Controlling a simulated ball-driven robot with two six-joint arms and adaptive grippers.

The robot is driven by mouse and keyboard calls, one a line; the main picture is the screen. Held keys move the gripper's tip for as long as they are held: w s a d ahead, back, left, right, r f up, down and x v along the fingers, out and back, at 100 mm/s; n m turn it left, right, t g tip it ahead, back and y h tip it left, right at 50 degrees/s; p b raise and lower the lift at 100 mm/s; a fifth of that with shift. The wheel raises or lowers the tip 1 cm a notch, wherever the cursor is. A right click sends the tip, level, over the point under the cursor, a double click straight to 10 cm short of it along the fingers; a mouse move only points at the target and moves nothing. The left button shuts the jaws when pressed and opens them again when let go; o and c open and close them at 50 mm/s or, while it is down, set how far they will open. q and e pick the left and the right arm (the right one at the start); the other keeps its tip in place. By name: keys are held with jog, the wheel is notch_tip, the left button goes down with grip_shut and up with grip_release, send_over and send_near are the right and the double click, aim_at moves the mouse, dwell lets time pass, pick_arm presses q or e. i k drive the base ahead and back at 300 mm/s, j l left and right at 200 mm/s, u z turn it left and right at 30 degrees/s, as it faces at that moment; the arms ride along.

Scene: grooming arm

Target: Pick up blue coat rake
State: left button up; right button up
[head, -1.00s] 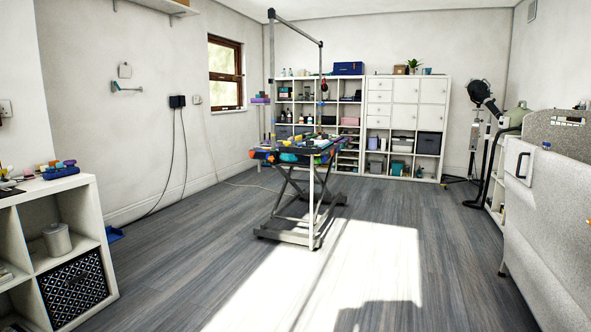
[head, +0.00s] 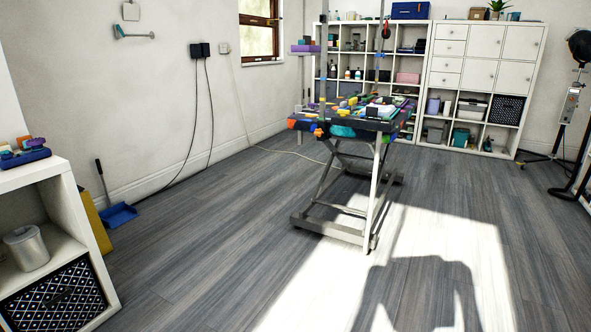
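I cannot make out the blue coat rake for certain. The grooming table (head: 349,123) stands ahead, a little right of centre, with many small coloured tools crowded on its top. Some of these are blue, but they are too small to tell apart. A blue item with coloured pieces (head: 25,158) lies on the white shelf unit (head: 48,177) at the left edge. Neither of my grippers is in view.
A blue dustpan (head: 119,215) stands on the floor by the left wall. A white cube shelf (head: 487,77) lines the back wall. A dryer on a stand (head: 579,48) is at the far right. The floor (head: 215,245) before the table is clear.

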aim_at(342, 105)
jog(key=i+z, duration=0.1)
jog(key=i, duration=0.6)
jog(key=i+j+z, duration=0.1)
jog(key=i, duration=0.6)
jog(key=i+j+z, duration=0.1)
jog(key=i, duration=0.6)
jog(key=j, duration=0.1)
